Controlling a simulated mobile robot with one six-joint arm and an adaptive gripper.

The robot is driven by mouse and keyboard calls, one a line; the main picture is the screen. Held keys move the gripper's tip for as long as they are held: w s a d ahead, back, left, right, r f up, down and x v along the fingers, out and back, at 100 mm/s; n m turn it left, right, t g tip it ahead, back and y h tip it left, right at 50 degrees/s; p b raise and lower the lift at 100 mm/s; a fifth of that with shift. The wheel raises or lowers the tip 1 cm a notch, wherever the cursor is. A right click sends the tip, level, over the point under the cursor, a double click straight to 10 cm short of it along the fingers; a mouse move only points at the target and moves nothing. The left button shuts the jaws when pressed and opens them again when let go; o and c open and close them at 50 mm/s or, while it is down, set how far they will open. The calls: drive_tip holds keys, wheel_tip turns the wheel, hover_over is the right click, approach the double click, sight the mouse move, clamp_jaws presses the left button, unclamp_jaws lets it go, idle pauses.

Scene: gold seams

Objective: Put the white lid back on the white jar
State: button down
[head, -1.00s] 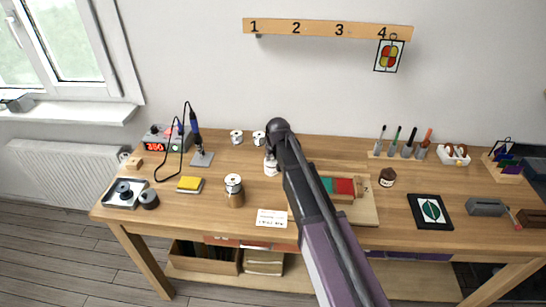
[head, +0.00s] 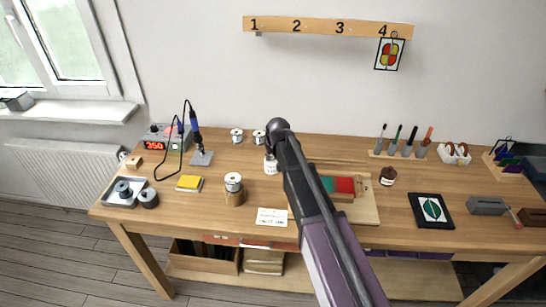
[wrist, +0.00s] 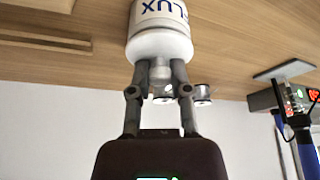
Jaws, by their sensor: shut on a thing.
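The white jar (head: 271,167) stands upright on the table, left of my arm in the head view. In the wrist view, which is upside down, the jar (wrist: 160,12) shows dark blue lettering ending in "LUX". The white lid (wrist: 160,47) is at the jar's mouth, in line with it, with no clear gap between them. I cannot tell whether it is fully seated. My gripper (wrist: 160,73) is shut on the lid, with a finger on each side. In the head view my arm partly hides the gripper and lid.
Two spools (head: 237,136) (head: 259,137) stand behind the jar. A soldering iron stand (head: 201,158) is to the left, and a spool on a brown cylinder (head: 235,196) is nearer the front. A board (head: 365,212) with coloured blocks lies to the right.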

drive_tip(key=shift+f, duration=0.2)
drive_tip(key=shift+c, duration=2.4)
unclamp_jaws()
drive_tip(key=o, duration=0.5)
drive_tip(key=shift+r, duration=0.15)
drive_tip(key=shift+r+p, duration=3.35)
drive_tip(key=shift+r, duration=0.05)
